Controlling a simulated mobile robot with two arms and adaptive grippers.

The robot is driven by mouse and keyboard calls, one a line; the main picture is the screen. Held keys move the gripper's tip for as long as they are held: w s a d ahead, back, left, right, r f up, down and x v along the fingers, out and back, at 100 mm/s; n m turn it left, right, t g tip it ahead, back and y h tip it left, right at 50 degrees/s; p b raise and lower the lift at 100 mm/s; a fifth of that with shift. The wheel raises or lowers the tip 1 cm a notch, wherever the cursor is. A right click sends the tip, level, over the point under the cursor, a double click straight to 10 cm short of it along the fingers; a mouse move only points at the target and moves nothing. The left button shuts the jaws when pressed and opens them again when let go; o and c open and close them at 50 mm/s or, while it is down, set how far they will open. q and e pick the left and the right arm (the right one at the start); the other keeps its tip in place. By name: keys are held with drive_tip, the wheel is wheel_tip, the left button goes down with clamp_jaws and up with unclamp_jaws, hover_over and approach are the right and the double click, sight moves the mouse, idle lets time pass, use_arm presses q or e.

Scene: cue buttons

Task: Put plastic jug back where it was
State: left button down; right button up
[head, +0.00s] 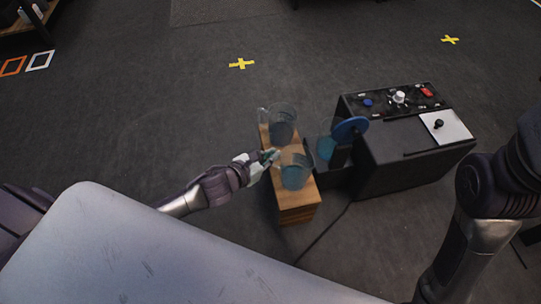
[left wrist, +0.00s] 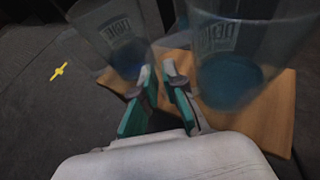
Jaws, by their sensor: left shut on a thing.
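Two clear plastic jugs with blue at the bottom stand on a wooden block (head: 298,205). The front plastic jug (head: 296,172) is nearer to me, and the back jug (head: 283,122) is behind it. My left gripper (head: 270,156) is at the left side of the front jug, shut on what looks like its handle; the clear plastic makes the grip hard to see. In the left wrist view, the front jug (left wrist: 228,72) is right of the fingers (left wrist: 165,92) and the back jug (left wrist: 122,48) is left of them. Both look upright. My right gripper is out of view.
Right of the block, a black console (head: 415,162) carries blue, white and red buttons and a white plate with a black knob. A blue disc (head: 350,128) and another clear container (head: 326,146) are at its left side.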

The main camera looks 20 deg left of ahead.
use_arm(q)
drive_tip(key=shift+f, duration=0.15)
drive_tip(key=c, duration=1.2)
unclamp_jaws()
drive_tip(key=shift+c, duration=0.2)
